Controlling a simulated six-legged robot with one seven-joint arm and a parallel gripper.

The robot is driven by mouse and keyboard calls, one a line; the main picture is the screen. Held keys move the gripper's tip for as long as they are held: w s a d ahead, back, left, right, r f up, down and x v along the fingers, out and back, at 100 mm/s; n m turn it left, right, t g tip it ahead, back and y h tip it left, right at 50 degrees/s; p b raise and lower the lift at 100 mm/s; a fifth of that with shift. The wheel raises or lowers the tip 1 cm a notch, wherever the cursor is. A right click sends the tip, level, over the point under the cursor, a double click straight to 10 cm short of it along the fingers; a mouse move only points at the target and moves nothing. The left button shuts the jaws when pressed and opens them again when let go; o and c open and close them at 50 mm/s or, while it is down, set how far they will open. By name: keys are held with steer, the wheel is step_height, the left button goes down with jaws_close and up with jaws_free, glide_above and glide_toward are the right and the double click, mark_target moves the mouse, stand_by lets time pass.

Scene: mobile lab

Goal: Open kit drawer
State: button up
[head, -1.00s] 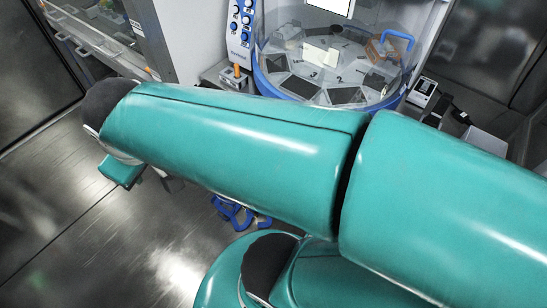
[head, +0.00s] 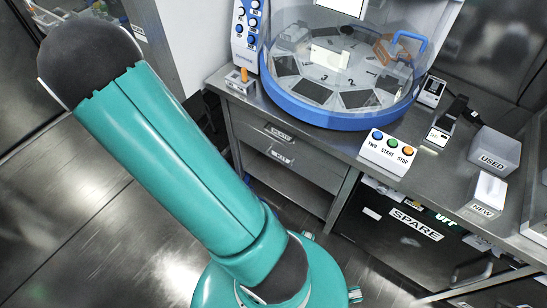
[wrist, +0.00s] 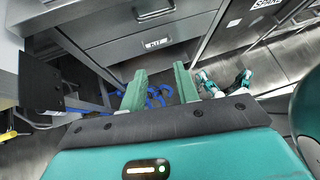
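Two grey drawers sit under the steel bench in the head view, and both look shut. The upper drawer (head: 248,122) and the lower drawer (head: 300,172) each carry a small label; the lower one seems to be the kit drawer, but its text is hard to read. In the wrist view the labelled lower drawer front (wrist: 120,52) is ahead, with the upper drawer (wrist: 110,22) above it. My gripper (wrist: 160,76) is open and empty, its two green fingers pointing towards the drawers and apart from them. The head view does not show my gripper.
The bench (head: 330,133) carries a round clear-domed machine (head: 335,75), a three-button box (head: 388,152) and boxes marked USED (head: 495,150) and NEW (head: 487,192). A dark SPARE cabinet (head: 400,235) stands right of the drawers. A dark panel (wrist: 40,82) stands left of my gripper.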

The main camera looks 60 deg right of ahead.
steer(key=s+d+f+n+h, duration=0.2)
steer(key=d+f+n, duration=0.25)
steer(key=f, duration=0.25)
steer(key=s+d+f+n+h, duration=0.1)
steer(key=d+f+n+h, duration=0.15)
steer(key=f+n, duration=0.4)
steer(key=n+t+h, duration=0.2)
steer(key=n+t, duration=0.1)
steer(key=n, duration=0.5)
glide_toward(276, 159)
steer(key=shift+y, duration=0.25)
steer(key=x, duration=1)
steer(key=shift+w+d+f, duration=0.1)
steer(key=shift+d+f, duration=0.05)
steer(key=shift+d, duration=0.15)
jaws_close()
